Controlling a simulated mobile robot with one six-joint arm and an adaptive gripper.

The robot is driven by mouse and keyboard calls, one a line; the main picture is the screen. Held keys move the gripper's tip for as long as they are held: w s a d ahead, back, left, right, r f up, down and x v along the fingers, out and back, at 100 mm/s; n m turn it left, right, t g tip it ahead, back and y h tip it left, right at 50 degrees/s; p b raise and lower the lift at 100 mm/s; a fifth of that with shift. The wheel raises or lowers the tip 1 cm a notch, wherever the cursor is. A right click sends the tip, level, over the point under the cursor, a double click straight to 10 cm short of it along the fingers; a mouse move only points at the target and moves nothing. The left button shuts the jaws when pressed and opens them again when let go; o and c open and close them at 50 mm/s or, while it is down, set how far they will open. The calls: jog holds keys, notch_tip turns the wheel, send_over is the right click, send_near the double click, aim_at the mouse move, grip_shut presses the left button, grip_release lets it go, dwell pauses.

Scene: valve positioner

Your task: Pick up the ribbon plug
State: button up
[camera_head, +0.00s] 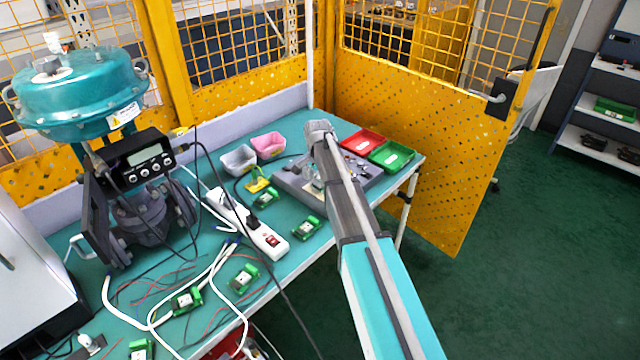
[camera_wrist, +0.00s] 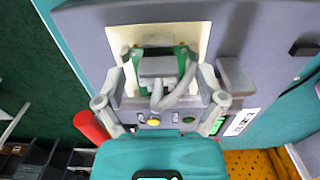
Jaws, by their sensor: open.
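In the wrist view, a grey block that looks like the ribbon plug (camera_wrist: 157,67) sits in a green frame (camera_wrist: 140,90) on a pale square of a grey panel. A grey loop, perhaps its ribbon, curves below it. My gripper (camera_wrist: 160,58) is open, with one finger on each side of the green frame and grey block. I cannot tell whether the fingers touch them. In the head view my arm reaches over the grey panel (camera_head: 290,180) at the table's far end and hides the plug and most of the gripper.
A red tray (camera_head: 362,141) and a green tray (camera_head: 391,154) lie beyond the panel. Grey (camera_head: 238,159) and pink (camera_head: 268,146) bins stand to its left. A white power strip (camera_head: 250,222), loose cables and several green modules lie nearer. A yellow fence stands behind.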

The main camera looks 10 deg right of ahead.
jog(key=c, duration=0.9)
jog(key=shift+r, duration=0.15)
notch_tip(320, 180, up, 2)
jog(key=shift+r+p, duration=0.1)
jog(key=shift+p, duration=1.1)
jog(key=s+a+r+p, duration=0.1)
jog(key=s+r+p, duration=0.9)
jog(key=s, duration=0.4)
jog(key=shift+a+r+p, duration=0.25)
jog(key=shift+a+p, duration=0.05)
jog(key=shift+p, duration=0.05)
